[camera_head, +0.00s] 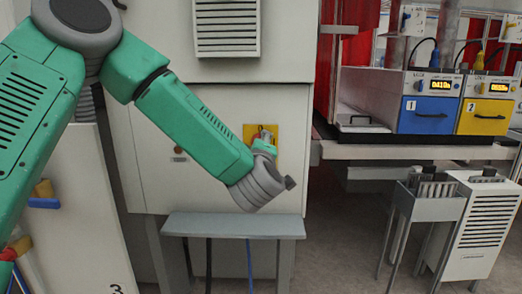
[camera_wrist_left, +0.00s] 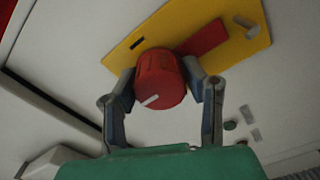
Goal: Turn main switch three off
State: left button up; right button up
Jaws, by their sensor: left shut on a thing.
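The main switch is a red round knob (camera_wrist_left: 160,80) with a white mark, on a yellow plate (camera_wrist_left: 235,18) on a pale cabinet front. In the left wrist view my left gripper (camera_wrist_left: 161,85) has one finger on each side of the knob and is shut on it. In the head view my left arm reaches from the left to the yellow plate (camera_head: 249,131), and the left gripper (camera_head: 266,136) is mostly hidden behind my wrist. The knob cannot be made out there. A number 3 (camera_head: 116,289) is on a white panel at the lower left. My right gripper is not in view.
A grey shelf (camera_head: 234,224) stands below the plate, in front of the cabinet (camera_head: 143,135). A vent (camera_head: 227,27) is above. To the right are a blue unit (camera_head: 430,115), a yellow unit (camera_head: 486,117) and a white slotted box (camera_head: 481,232). Open floor lies between.

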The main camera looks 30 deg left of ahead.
pick_arm(q)
jog(key=shift+f, duration=0.3)
jog(key=o, duration=1.1)
jog(key=shift+a+r, duration=0.1)
jog(key=v, duration=1.1)
jog(key=shift+s+d, duration=0.2)
jog(key=shift+s, duration=0.15)
